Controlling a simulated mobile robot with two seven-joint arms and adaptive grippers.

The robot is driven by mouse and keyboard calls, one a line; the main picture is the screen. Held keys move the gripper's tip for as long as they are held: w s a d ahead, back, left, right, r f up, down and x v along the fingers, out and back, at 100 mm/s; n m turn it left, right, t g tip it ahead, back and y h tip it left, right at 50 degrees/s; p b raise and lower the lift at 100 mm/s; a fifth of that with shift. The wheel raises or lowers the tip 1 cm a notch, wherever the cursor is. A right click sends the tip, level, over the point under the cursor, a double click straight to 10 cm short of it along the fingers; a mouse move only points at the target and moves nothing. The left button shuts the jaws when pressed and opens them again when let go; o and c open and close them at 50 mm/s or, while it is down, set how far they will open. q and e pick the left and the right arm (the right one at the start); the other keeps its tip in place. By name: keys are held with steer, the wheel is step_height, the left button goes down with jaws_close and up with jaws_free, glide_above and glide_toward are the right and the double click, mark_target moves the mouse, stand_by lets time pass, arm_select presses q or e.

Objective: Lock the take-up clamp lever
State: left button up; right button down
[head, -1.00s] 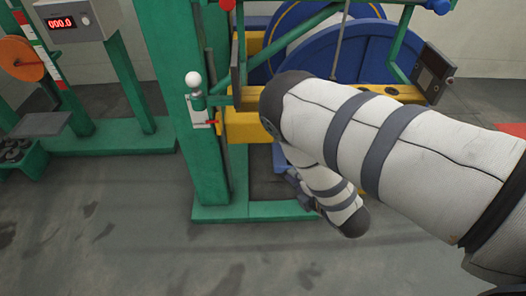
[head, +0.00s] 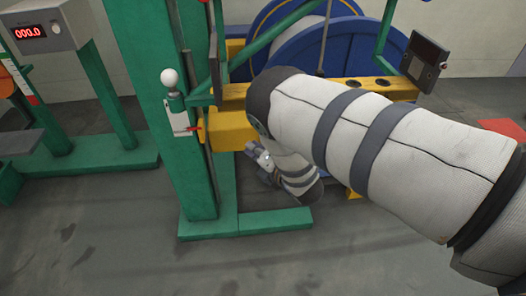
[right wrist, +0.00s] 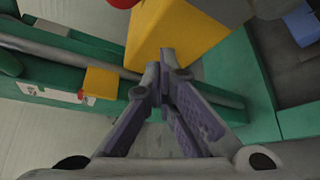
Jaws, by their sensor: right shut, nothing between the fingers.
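My right gripper (head: 258,157) is low, right of the post and below the yellow beam (head: 230,131). In the right wrist view the gripper (right wrist: 163,68) is shut and empty, its tips in front of a yellow block (right wrist: 178,32). A red part (right wrist: 122,3) is cut off at the top edge. My left gripper is out of view.
Blue reel flanges (head: 345,50) stand behind my right arm. A dark control box (head: 425,60) hangs at the right. A readout box (head: 35,27) on a green stand is at the left. The floor in front of the frame's green foot (head: 250,223) is clear.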

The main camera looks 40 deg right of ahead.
steer(key=d, duration=0.1)
steer(key=d+r, duration=0.1)
steer(key=d, duration=0.1)
steer(key=shift+d+r, duration=0.25)
steer(key=shift+r, duration=0.1)
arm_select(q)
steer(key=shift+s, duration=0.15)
